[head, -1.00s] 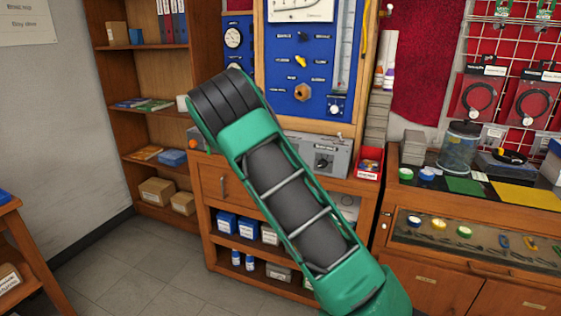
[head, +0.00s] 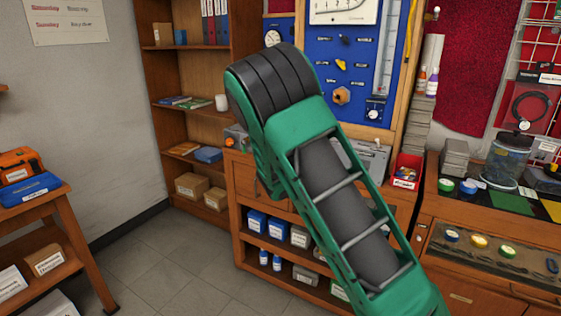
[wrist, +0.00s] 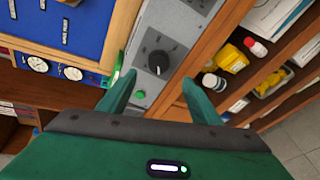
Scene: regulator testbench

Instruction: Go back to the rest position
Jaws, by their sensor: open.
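My green arm rises across the middle of the head view and hides part of the bench behind it. My gripper (wrist: 160,92) shows in the wrist view, its two green fingers apart with nothing between them. Beyond the fingertips is a grey box with a black dial (wrist: 158,56) and a green button, apart from the fingers as far as I can tell. The blue regulator panel (head: 350,70) stands upright on the bench in the head view, with a yellow knob, an orange-brown knob and gauges. My gripper is hidden in the head view.
A wooden bookshelf (head: 175,130) stands behind at the left. A side table with an orange case (head: 20,165) is at the far left. A glass-topped cabinet (head: 480,250) is at the right, with a jar (head: 505,160) on it. Grey floor (head: 150,260) lies open at the left.

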